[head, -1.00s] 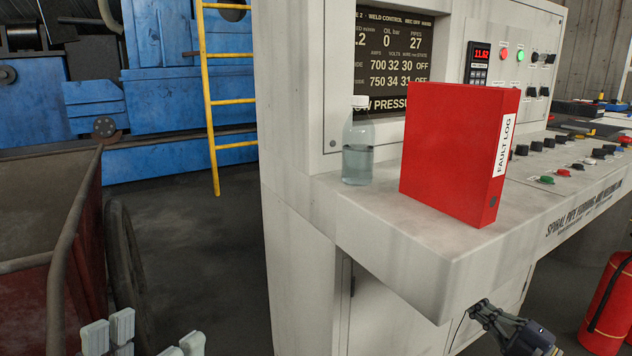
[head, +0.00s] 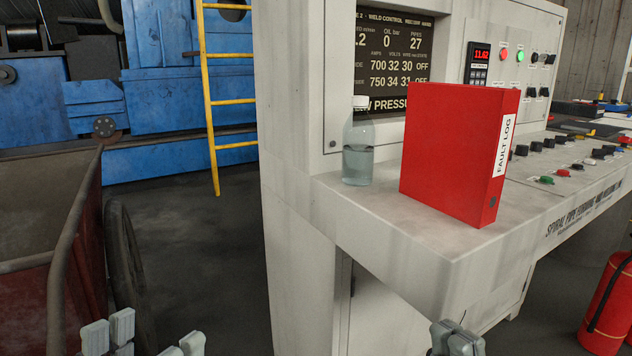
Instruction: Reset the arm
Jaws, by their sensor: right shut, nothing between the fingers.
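My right gripper (head: 455,336) is at the bottom edge, in front of the lower face of the grey control console (head: 400,250). Its grey fingertips are together with nothing between them. It is below and apart from the console's ledge, and its arm is mostly out of frame. My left gripper (head: 146,336) shows only as light grey fingertips at the bottom left. They stand apart with nothing seen between them; the rest is cut off.
A red fault log binder (head: 450,155) and a clear bottle (head: 358,145) stand on the console ledge. A rusty red cart (head: 55,265) is at left. A fire extinguisher (head: 608,305) stands at lower right. Floor between cart and console is clear.

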